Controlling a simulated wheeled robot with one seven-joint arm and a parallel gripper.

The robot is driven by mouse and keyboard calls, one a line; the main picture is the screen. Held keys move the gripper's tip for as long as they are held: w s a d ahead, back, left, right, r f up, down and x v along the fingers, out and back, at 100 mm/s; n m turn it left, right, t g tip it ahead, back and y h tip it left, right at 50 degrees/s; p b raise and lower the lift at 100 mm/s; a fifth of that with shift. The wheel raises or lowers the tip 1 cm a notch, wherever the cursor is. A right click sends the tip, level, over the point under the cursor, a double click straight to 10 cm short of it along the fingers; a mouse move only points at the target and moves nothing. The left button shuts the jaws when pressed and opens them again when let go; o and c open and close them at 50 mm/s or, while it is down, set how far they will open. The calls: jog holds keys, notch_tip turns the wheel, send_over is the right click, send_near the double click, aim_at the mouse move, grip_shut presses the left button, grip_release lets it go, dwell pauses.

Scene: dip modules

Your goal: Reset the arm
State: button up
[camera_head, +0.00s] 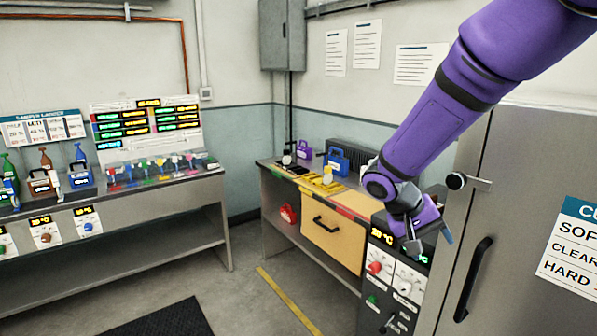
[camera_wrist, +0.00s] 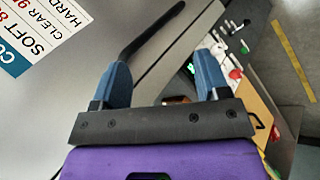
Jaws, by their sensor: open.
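My purple arm reaches in from the upper right in the head view. My gripper (camera_head: 428,240) hangs in front of the bench's control panel, beside the grey cabinet. In the wrist view my gripper (camera_wrist: 163,80) shows two blue fingers spread wide apart, with nothing between them. The cabinet's black handle (camera_wrist: 150,32) shows beyond the fingers in the wrist view. It stands at the right in the head view (camera_head: 473,280). I cannot tell the exact gap between the fingers and the cabinet.
The grey cabinet (camera_head: 520,170) fills the right side. A bench with a yellow drawer (camera_head: 332,236) and a blue case (camera_head: 338,161) stands behind my gripper. A long metal table (camera_head: 150,192) with bottles and displays is at the left. The floor between has a dark mat (camera_head: 165,318).

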jog(key=s+d+r+n+t+y, duration=0.1)
jog(key=s+r+t+y, duration=0.2)
jog(key=s+r, duration=0.5)
jog(key=s+d+r+t+y, duration=0.2)
jog(key=s+r, duration=0.5)
jog(key=s, duration=0.8)
jog(key=shift+r+n+t+y, duration=0.4)
jog(key=shift+t+y, duration=0.2)
jog(key=shift+y, duration=0.6)
jog(key=shift+w+d, duration=0.1)
